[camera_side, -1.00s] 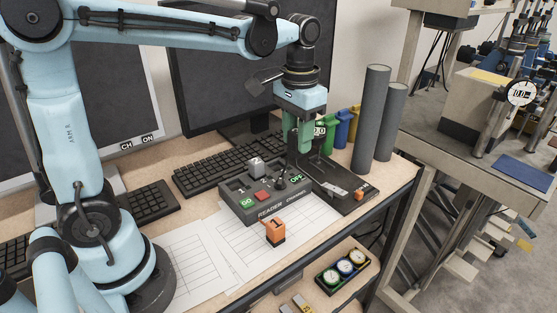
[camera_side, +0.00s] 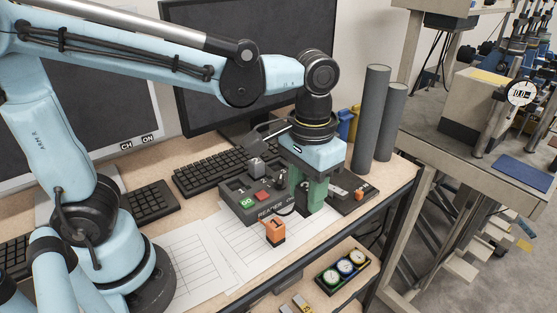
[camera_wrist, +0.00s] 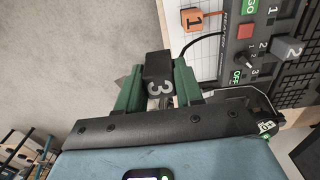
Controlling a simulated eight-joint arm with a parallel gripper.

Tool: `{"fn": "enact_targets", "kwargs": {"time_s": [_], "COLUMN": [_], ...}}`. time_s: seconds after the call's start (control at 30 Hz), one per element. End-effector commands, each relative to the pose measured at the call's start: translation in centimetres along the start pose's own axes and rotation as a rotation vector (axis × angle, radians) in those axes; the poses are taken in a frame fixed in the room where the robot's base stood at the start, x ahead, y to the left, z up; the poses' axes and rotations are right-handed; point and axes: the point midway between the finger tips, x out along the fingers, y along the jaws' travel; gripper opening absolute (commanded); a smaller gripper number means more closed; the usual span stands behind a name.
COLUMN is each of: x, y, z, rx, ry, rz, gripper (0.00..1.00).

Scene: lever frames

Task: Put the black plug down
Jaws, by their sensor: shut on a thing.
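My gripper (camera_wrist: 158,88) has green fingers, shut on the black plug (camera_wrist: 158,70). The plug is a small dark block with a white 3 on its face. In the side view my gripper (camera_side: 304,203) is low over the desk, in front of the right end of the reader box. There the fingers mostly hide the plug. I cannot tell whether the plug touches the desk or the paper.
The dark reader box (camera_side: 245,205) has a red button, a GO label and a grey plug (camera_side: 257,168) marked 2. An orange plug (camera_side: 275,232) marked 1 stands on white paper. Tall grey cylinders (camera_side: 371,120) stand behind right. The desk's front edge is close.

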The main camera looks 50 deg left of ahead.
Motion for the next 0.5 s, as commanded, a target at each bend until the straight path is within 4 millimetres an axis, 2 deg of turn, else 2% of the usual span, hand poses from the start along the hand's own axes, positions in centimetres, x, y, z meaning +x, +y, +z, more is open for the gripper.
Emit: {"fn": "enact_targets", "kwargs": {"time_s": [0.1, 0.23, 0.37, 0.5], "x": [0.8, 1.3, 2.1, 3.8], "y": [1.9, 2.6, 1.9, -0.3], "z": [2.1, 3.2, 2.7, 0.8], "rx": [0.006, 0.001, -0.007, -0.011], "ry": [0.0, 0.0, 0.0, 0.0], "rz": [0.0, -0.001, -0.001, 0.0], "gripper": [0.06, 0.06, 0.06, 0.06]}}
